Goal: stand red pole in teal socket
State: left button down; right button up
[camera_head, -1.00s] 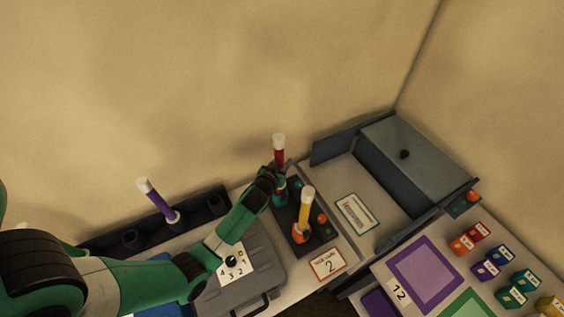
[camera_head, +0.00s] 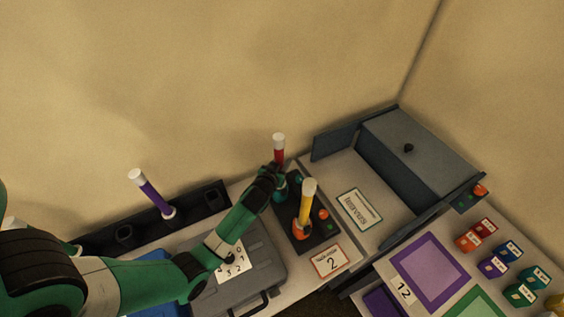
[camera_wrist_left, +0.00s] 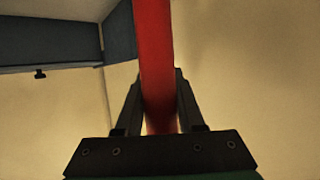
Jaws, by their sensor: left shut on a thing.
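The red pole (camera_head: 279,152) has a white top and stands nearly upright at the back of the dark base plate. My left gripper (camera_head: 274,172) is shut on it, partway down the pole. In the left wrist view the red pole (camera_wrist_left: 155,55) runs between the two dark fingers of my left gripper (camera_wrist_left: 158,100). The teal socket (camera_head: 280,194) shows in part just below the gripper. The gripper covers the pole's lower end, so I cannot tell whether it is seated in the socket. My right gripper is not in view.
A yellow pole (camera_head: 308,203) stands in an orange socket on the dark base plate (camera_head: 318,243), close right of my gripper. A purple pole (camera_head: 154,195) stands in the dark rack (camera_head: 98,240) at left. A grey case (camera_head: 262,262) lies in front. A grey cabinet (camera_head: 420,150) stands at right.

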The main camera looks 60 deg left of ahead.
pick_arm(q)
jog(key=shift+c, duration=2.2)
grip_release()
jog(key=shift+s+d+r, duration=0.2)
jog(key=shift+s+d, duration=0.05)
jog(key=p+v, duration=0.2)
jog(key=v, duration=0.8)
jog(key=shift+s+d+r, duration=0.15)
jog(key=shift+s+d, duration=0.1)
